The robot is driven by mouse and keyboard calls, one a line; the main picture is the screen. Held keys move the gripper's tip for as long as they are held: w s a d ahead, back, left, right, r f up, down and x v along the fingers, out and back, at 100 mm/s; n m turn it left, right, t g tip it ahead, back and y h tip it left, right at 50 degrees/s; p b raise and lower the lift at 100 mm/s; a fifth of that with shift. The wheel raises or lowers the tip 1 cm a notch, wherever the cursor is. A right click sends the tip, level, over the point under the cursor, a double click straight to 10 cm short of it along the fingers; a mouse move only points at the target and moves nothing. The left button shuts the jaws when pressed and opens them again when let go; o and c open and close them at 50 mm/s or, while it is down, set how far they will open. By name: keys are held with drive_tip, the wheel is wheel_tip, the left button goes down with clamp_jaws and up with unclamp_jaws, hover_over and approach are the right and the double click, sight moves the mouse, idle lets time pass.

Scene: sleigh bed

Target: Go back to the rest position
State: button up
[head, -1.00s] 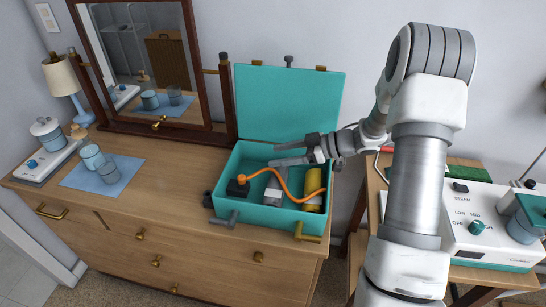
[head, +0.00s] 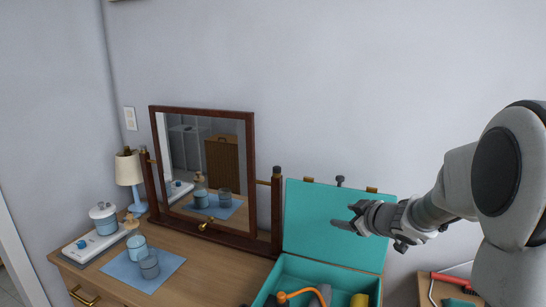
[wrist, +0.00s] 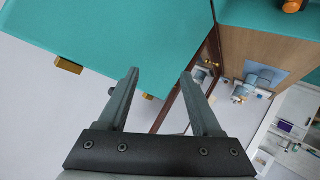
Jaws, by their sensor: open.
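My gripper (head: 345,216) is in front of the raised teal lid (head: 335,225) of the toolbox in the head view, above the box's open tray. In the wrist view my gripper (wrist: 160,90) has its two fingers spread with nothing between them. The teal toolbox (head: 280,272) stands open on the dresser, partly cut off by the bottom edge of the head view.
A tilting mirror (head: 204,160) stands left of the toolbox. A side table (head: 428,288) with a red-handled item (head: 452,279) is at the lower right. The wall above is clear.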

drive_tip(key=s+d+r+m+g+h, duration=0.1)
drive_tip(key=s+d+r+m+h, duration=0.3)
drive_tip(key=s+r+m+h, duration=0.55)
drive_tip(key=s+a+f+g+y, duration=0.1)
drive_tip(key=s+a+f+y, duration=0.1)
drive_tip(key=s, duration=0.6)
drive_tip(key=s+a+f+g+y, duration=0.1)
drive_tip(key=s+a+g, duration=0.1)
drive_tip(key=s, duration=0.6)
drive_tip(key=s+a+f+g+y, duration=0.2)
drive_tip(key=s+a, duration=0.2)
drive_tip(key=s, duration=0.4)
drive_tip(key=shift+s+a+f+y, duration=0.35)
drive_tip(key=shift+s, duration=0.05)
